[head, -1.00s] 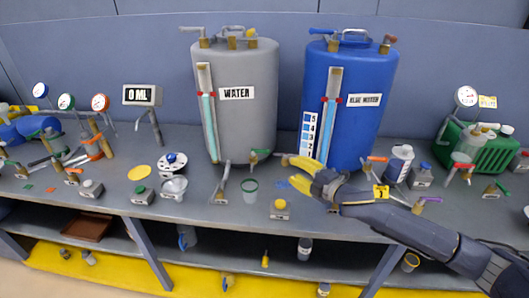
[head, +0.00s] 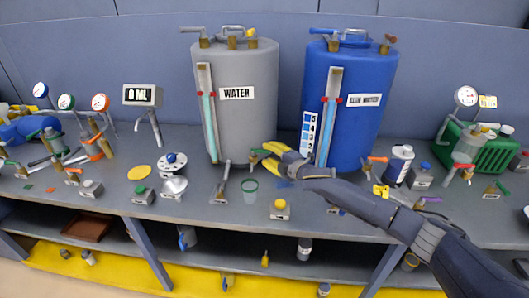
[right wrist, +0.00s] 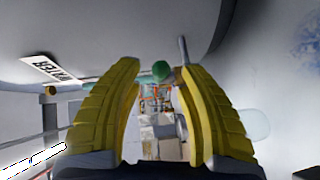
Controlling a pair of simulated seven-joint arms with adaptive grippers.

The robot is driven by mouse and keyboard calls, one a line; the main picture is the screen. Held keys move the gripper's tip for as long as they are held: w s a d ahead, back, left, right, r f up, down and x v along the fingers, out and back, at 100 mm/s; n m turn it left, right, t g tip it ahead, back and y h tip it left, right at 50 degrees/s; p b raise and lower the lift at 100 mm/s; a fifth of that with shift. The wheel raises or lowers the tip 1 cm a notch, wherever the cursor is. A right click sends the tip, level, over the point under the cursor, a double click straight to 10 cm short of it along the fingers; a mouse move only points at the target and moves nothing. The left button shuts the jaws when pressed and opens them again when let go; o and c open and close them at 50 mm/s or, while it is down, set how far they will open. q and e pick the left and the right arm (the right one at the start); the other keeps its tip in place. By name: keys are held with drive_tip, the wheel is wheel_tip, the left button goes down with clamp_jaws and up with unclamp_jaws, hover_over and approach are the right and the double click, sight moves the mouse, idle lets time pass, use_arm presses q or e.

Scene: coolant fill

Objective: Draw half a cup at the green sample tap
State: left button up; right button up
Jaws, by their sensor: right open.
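The green sample tap (head: 255,155) is low on the right side of the grey WATER tank (head: 240,125). Its green handle (right wrist: 161,71) shows between my fingertips in the right wrist view. A clear cup with a green rim (head: 249,191) stands on the bench below the tap; I cannot make out any liquid in it. My right gripper (head: 268,155) is open, its yellow fingers at the tap, partly covering it in the head view. Both fingers (right wrist: 160,75) stand apart in the wrist view, and contact with the handle cannot be told. My left gripper is not in view.
A blue tank (head: 365,120) stands right of the grey one, behind my right arm. A metal lever tap (head: 222,183) is left of the cup. A 0 ML display (head: 142,95) is at left.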

drive_tip(key=shift+x, duration=1.45)
drive_tip(key=shift+o, duration=0.2)
clamp_jaws()
